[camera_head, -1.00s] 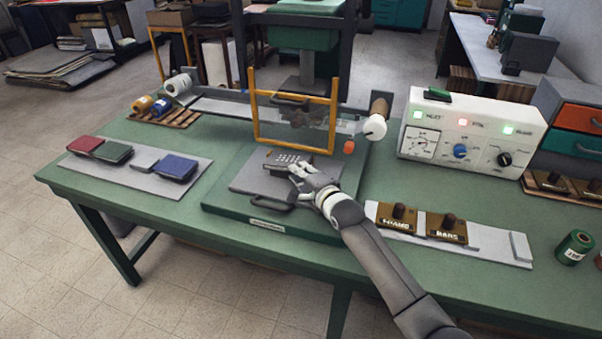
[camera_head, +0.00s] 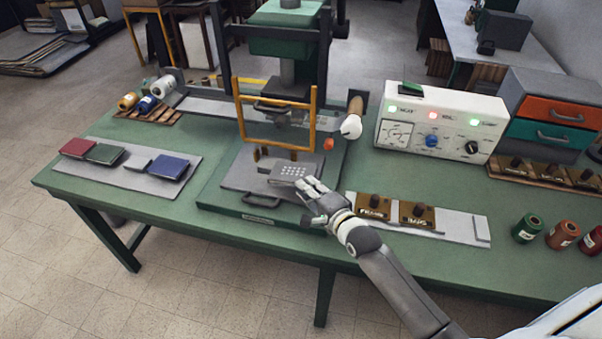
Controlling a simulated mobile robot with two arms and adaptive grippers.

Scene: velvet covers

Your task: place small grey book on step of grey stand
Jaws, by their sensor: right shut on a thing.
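A small grey book (camera_head: 292,172) with rows of pale dots on its cover is at the right part of the press's grey plate (camera_head: 238,178). My right gripper (camera_head: 312,190) is shut on its near right edge. The fingers hide part of the book, and I cannot tell whether it touches the plate. The grey stand (camera_head: 128,178) lies flat at the left of the green table, with a bare pale step (camera_head: 137,162) between a green book (camera_head: 104,153) and a blue book (camera_head: 169,168). My left gripper is not in view.
A yellow frame (camera_head: 236,105) stands upright behind the plate. A red book (camera_head: 79,147) is on the stand. A stamp board (camera_head: 455,227) lies at right, before a white control box (camera_head: 438,125). Table between stand and press is clear.

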